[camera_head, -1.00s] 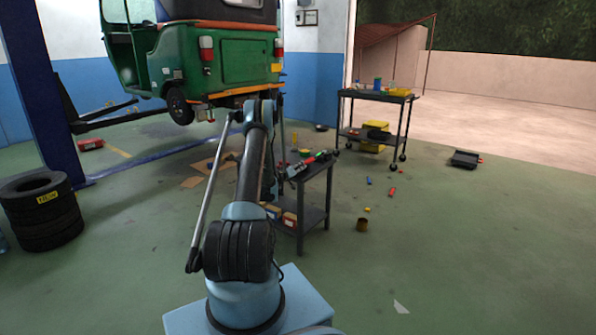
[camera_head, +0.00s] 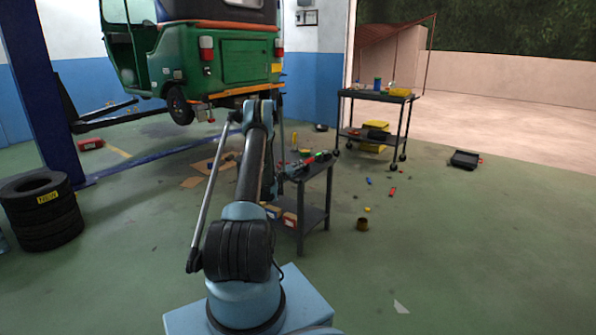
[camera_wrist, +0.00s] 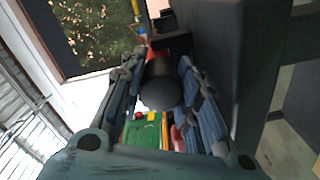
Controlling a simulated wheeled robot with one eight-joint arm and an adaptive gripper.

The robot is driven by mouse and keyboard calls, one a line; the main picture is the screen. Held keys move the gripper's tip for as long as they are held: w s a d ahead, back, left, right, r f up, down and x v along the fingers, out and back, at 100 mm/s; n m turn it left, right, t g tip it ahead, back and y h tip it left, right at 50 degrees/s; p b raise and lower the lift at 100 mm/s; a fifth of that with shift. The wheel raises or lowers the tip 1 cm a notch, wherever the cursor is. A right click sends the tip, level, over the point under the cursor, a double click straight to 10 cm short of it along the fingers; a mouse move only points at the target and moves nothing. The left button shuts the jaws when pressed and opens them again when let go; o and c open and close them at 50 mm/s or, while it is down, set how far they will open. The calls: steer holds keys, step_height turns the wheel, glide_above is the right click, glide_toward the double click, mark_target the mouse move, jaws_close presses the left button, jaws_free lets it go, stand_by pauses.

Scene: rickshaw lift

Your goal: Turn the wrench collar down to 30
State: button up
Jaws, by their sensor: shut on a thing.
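The wrench (camera_head: 312,160), with red and dark parts, lies slantwise at the small dark cart's top in the head view. In the wrist view a dark, rounded part of it, apparently its handle or collar end (camera_wrist: 160,88), sits between the two fingers of my gripper (camera_wrist: 161,72). A red part shows just beyond it. My gripper is shut on this part. The scale and its numbers cannot be read. In the head view my arm covers much of the gripper and the cart's left side.
The small dark cart (camera_head: 312,217) holds boxes (camera_head: 289,219) on its lower shelf. A second cart (camera_head: 378,95) stands behind to the right. Small items and a brown cup (camera_head: 362,224) lie on the floor. Stacked tyres (camera_head: 42,212) stand left; a green rickshaw (camera_head: 220,58) is raised behind.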

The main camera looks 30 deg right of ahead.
steer(key=o, duration=1.1)
steer(key=shift+a, duration=0.15)
steer(key=v, duration=0.7)
steer(key=shift+s+a, duration=0.2)
steer(key=shift+a, duration=0.15)
